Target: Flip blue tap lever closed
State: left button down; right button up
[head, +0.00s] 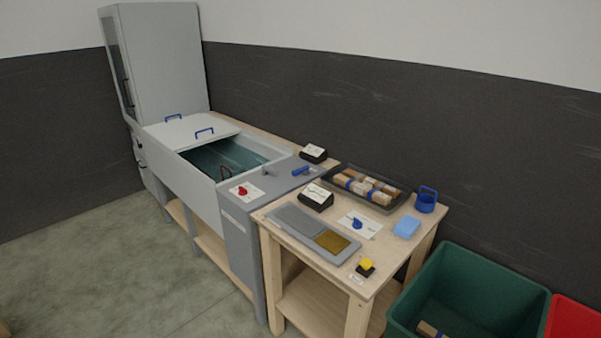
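A small blue lever (301,170) sits on the grey top at the right end of the steaming trough (233,213), beside a small grey fitting (267,171). It lies roughly level, slanting slightly up to the right. It is too small to tell its exact setting. The trough's tank (215,158) shows dark teal inside, partly covered by a pale lid with blue handles (190,130). Neither of my grippers shows in the head view, and nothing touches the lever.
A red knob (242,190) is left of the lever. Green (440,290) and red bins (575,320) stand right; floor is clear left.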

aim_at(295, 172)
jog(key=j+z, duration=0.1)
jog(key=z, duration=0.8)
jog(key=i+j+z, duration=0.1)
jog(key=j+z, duration=0.9)
jog(key=j, duration=0.3)
jog(key=k+j+z, duration=0.1)
jog(key=j, duration=0.3)
jog(key=k+j, duration=0.1)
jog(key=j, duration=0.3)
jog(key=k+j, duration=0.1)
jog(key=j, duration=0.35)
jog(key=j+z, duration=0.1)
jog(key=j, duration=0.35)
jog(key=k, duration=0.05)
